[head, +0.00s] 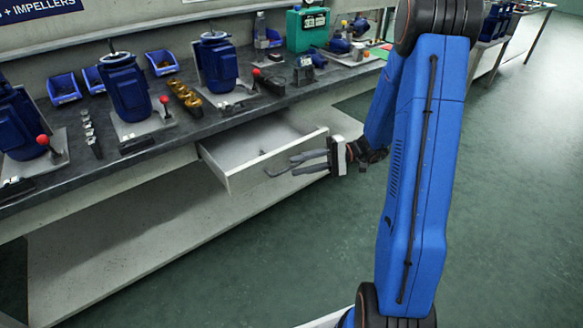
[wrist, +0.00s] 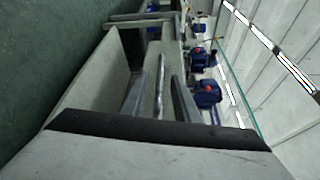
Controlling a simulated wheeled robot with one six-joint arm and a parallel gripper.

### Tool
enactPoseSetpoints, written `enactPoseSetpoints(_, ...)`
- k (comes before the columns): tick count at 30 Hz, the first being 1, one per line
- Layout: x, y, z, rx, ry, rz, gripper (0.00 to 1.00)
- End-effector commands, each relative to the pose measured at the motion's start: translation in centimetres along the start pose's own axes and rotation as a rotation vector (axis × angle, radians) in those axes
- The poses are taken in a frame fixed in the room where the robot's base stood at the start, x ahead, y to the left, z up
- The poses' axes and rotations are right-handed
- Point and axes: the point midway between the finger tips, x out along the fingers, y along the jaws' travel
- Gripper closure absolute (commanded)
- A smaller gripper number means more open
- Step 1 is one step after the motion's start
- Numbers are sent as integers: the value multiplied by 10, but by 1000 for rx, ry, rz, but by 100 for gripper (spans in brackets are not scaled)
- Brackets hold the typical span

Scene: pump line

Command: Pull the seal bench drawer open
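The seal bench drawer (head: 265,162) stands partly open below the bench top, its pale front panel out over the floor and its inside showing. A slim grey bar handle (head: 275,173) is on its front. My gripper (head: 300,162) is at the front panel, reaching in from the right. Its two fingers are apart. In the wrist view, the bar handle (wrist: 159,85) lies between the fingers of my gripper (wrist: 160,92), with a gap showing on each side. Whether either finger touches the handle is hard to see.
The dark bench top (head: 150,140) carries several blue pumps, blue bins (head: 64,88) and a green case (head: 308,28). A pale lower shelf (head: 130,235) runs under the bench. The green floor (head: 280,260) in front is clear.

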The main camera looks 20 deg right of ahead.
Motion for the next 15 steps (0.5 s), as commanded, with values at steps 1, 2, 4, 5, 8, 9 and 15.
enactPoseSetpoints(1,-11,0,-1,-1,4,-1,72)
enactPoseSetpoints(2,-16,0,0,0,3,-1,72)
enactPoseSetpoints(4,-30,0,-1,0,4,-1,72)
enactPoseSetpoints(5,-36,0,-1,-1,4,0,72)
enactPoseSetpoints(8,-55,1,0,0,3,-1,72)
enactPoseSetpoints(9,-63,1,-1,0,4,0,72)
enactPoseSetpoints(15,-101,0,-1,-1,3,1,72)
